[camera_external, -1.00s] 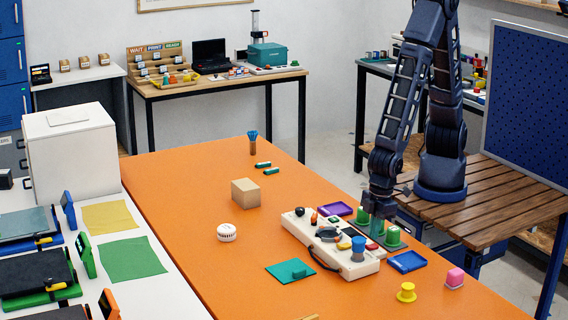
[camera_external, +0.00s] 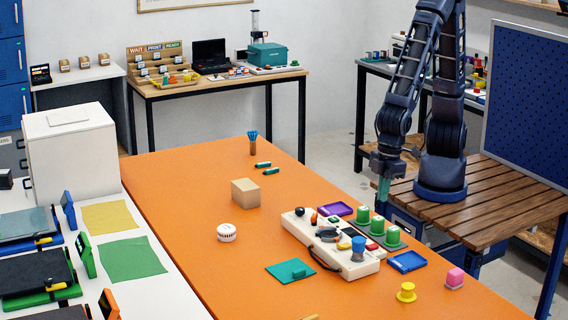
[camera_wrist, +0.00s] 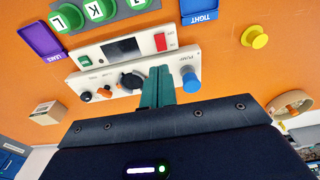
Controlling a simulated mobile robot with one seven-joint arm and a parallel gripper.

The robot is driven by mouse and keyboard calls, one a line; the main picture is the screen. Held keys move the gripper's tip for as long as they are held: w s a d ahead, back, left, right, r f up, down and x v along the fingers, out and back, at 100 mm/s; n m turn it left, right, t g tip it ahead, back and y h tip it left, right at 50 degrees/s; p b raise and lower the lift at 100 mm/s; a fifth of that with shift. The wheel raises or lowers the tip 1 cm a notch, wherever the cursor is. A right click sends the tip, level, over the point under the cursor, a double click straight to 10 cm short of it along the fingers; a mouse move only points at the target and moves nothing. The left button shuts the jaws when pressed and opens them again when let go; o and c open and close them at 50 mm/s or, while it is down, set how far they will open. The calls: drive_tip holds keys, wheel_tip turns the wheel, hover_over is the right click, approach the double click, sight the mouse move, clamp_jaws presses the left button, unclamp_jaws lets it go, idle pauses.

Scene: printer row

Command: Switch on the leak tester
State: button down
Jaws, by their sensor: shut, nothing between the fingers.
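The leak tester (camera_external: 365,269) is a cream box with knobs and a screen on the orange table. In the wrist view its panel (camera_wrist: 90,56) shows a red rocker switch (camera_wrist: 160,41) beside ON/OFF lettering, a dark screen (camera_wrist: 120,47), a black dial (camera_wrist: 131,80), an orange knob (camera_wrist: 104,92) and a blue PUMP knob (camera_wrist: 190,83). Which way the rocker is pressed I cannot tell. My gripper (camera_external: 383,190) has shut teal fingers and is empty, raised behind the tester, apart from it. The fingers (camera_wrist: 158,88) cover part of the panel in the wrist view.
Green lettered pieces (camera_external: 392,235) stand on a grey strip along the tester's back. A purple LEAKS tray (camera_external: 336,208) and a blue TIGHT tray (camera_external: 407,262) lie beside it. A yellow spool (camera_external: 406,293), pink block (camera_external: 455,277) and cardboard box (camera_external: 245,193) stand on the table.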

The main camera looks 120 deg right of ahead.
drive_tip(key=shift+r, duration=0.15)
idle(0.3)
drive_tip(key=w+a+m+h, duration=0.1)
drive_tip(key=m, duration=0.5)
drive_tip(key=a+m+h, duration=0.1)
drive_tip(key=m, duration=0.5)
drive_tip(key=w+a+m+h, duration=0.1)
drive_tip(key=m, duration=0.5)
drive_tip(key=shift+w+a, duration=0.3)
drive_tip(key=shift+a, duration=0.1)
hover_over(367, 245)
drive_tip(key=a, duration=0.1)
drive_tip(key=f, duration=1.1)
drive_tip(key=shift+s+a+f, duration=0.1)
drive_tip(key=shift+s+f, duration=0.1)
drive_tip(key=shift+w+f, duration=0.2)
drive_tip(key=shift+f, duration=0.85)
